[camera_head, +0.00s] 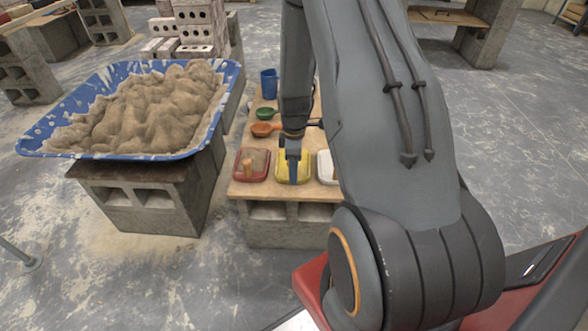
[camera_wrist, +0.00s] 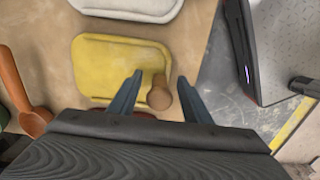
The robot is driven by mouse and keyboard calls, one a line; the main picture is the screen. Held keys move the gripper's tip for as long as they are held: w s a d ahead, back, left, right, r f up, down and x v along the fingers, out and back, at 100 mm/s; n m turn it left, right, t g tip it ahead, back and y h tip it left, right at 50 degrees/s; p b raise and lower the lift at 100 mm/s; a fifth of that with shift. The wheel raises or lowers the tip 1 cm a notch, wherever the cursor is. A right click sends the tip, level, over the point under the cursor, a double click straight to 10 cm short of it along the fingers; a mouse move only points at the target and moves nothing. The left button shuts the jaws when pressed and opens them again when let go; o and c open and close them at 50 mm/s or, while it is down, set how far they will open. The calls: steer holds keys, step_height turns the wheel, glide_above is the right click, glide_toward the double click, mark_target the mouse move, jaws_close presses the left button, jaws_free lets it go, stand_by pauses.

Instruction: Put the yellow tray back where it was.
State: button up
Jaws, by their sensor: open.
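The yellow tray (camera_head: 281,165) lies flat on a wooden board on blocks, between a red tray (camera_head: 240,166) and a white tray (camera_head: 325,168). In the wrist view the yellow tray (camera_wrist: 105,62) appears with a round wooden knob (camera_wrist: 159,95) at its right edge. My gripper (camera_wrist: 159,80) is open, its two blue fingers on either side of the knob, with visible gaps. In the head view my gripper (camera_head: 293,170) points down over the yellow tray and hides part of it, including the knob.
An orange scoop (camera_head: 262,130), a green scoop (camera_head: 265,113) and a blue cup (camera_head: 269,82) stand farther back on the board (camera_head: 240,190). A large blue tub (camera_head: 200,152) heaped with sand is at left. The white tray (camera_wrist: 128,8) is close by.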

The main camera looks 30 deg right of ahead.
steer(key=shift+r, duration=0.1)
step_height(320, 180, up, 12)
steer(key=shift+p, duration=1)
steer(key=s+a+r+m, duration=0.2)
steer(key=s+a+r, duration=0.1)
steer(key=a+r, duration=0.65)
steer(key=s+a+r+m, duration=0.3)
steer(key=s+a+r, duration=0.2)
steer(key=s+a, duration=0.3)
steer(key=s+a+r+m, duration=0.3)
steer(key=s+a+r, duration=0.3)
steer(key=s, duration=0.5)
steer(key=shift+s+a+m, duration=0.3)
steer(key=shift+s+a, duration=0.1)
steer(key=shift+a, duration=0.85)
steer(key=shift+r, duration=0.1)
steer(key=d+r+m+p, duration=0.2)
steer(key=d+r+p, duration=0.6)
steer(key=p, duration=0.8)
steer(key=shift+d+r+m, duration=0.25)
steer(key=shift+d+m, duration=0.05)
